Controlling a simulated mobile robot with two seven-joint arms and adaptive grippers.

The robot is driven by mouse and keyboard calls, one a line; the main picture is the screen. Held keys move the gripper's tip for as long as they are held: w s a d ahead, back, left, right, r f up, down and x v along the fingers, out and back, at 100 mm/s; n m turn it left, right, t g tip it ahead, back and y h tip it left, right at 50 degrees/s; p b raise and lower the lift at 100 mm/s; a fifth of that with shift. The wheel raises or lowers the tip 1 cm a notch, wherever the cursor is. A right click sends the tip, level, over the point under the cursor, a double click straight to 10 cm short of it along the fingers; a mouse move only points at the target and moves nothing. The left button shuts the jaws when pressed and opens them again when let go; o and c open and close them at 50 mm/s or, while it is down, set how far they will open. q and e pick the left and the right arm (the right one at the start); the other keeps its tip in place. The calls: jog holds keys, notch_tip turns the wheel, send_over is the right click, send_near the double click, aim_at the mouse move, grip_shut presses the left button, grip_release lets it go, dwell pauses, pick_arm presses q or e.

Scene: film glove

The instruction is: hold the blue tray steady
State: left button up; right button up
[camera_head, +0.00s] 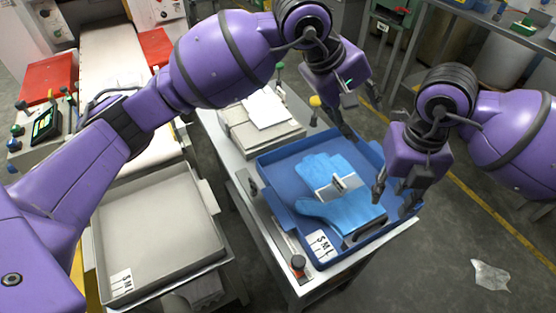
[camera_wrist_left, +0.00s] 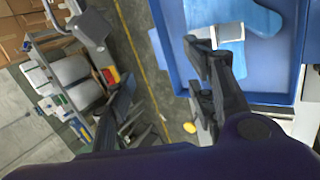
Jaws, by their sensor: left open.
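The blue tray (camera_head: 275,176) lies on a metal table in the head view, with blue gloves (camera_head: 318,170) in it and a pale plate with a small upright grip (camera_head: 338,186) on them. A white label (camera_head: 320,245) marks its near corner. My left gripper (camera_head: 358,112) is open above the tray's far edge; the left wrist view shows its spread fingers, one over the tray's corner area (camera_wrist_left: 176,65). Contact cannot be told. My right gripper (camera_head: 396,198) has its fingers apart at the tray's right side, one over the inside and one near the outer edge.
A grey tray (camera_head: 160,225) stands to the left on a lower stand. White sheets on a pale box (camera_head: 265,108) lie behind the blue tray. Clear plastic (camera_head: 490,274) lies on the floor at right.

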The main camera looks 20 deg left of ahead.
pick_arm(q)
jog(key=s+a+f+g+y, duration=0.1)
jog(key=s+a+f+y, duration=0.1)
jog(key=s+a+f, duration=0.3)
jog(key=a+f+g+y, duration=0.1)
jog(key=a+f, duration=0.2)
jog(key=f, duration=0.5)
jog(key=n+g+y, duration=0.1)
jog(key=g+y, duration=0.1)
jog(key=y, duration=0.1)
send_over(277, 206)
notch_tip(277, 206, down, 7)
jog(key=shift+d+r, duration=0.1)
jog(key=shift+d, duration=0.05)
notch_tip(277, 206, down, 8)
jog(key=shift+r, duration=0.25)
jog(key=shift+s, duration=0.1)
grip_shut()
